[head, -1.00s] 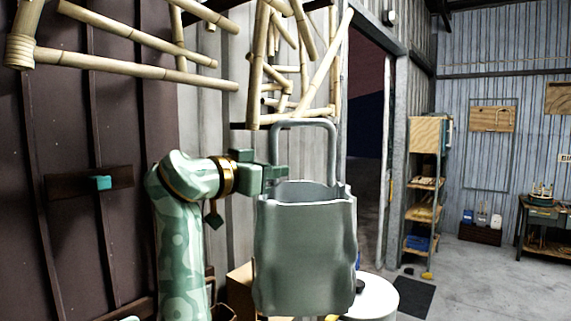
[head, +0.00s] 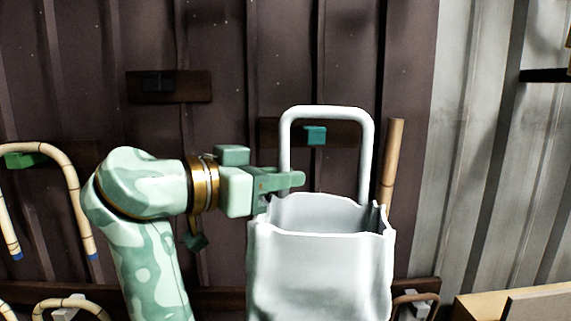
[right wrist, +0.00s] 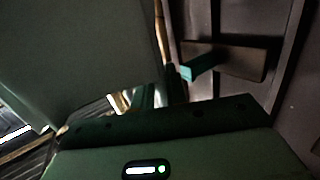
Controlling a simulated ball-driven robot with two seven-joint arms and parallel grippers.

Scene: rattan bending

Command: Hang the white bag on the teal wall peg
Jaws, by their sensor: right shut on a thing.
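The white bag (head: 318,265) hangs upright, with a rigid inverted-U handle (head: 327,111) above its open mouth. My right gripper (head: 285,182) is shut on the left leg of the handle, near the bag's rim. The teal wall peg (head: 315,136) sticks out from a dark wooden board on the wall. In the head view it appears inside the handle loop, below the top bar; the depth between them is hard to judge. The right wrist view shows the peg (right wrist: 196,67) apart from a large dim surface, probably the bag (right wrist: 80,60). My left gripper is out of view.
Another board (head: 190,86) with a dark peg is up and left. A green peg (head: 24,160) at far left carries bent rattan (head: 75,180). A bamboo pole (head: 390,160) stands right of the handle. A wooden box (head: 510,303) is at lower right.

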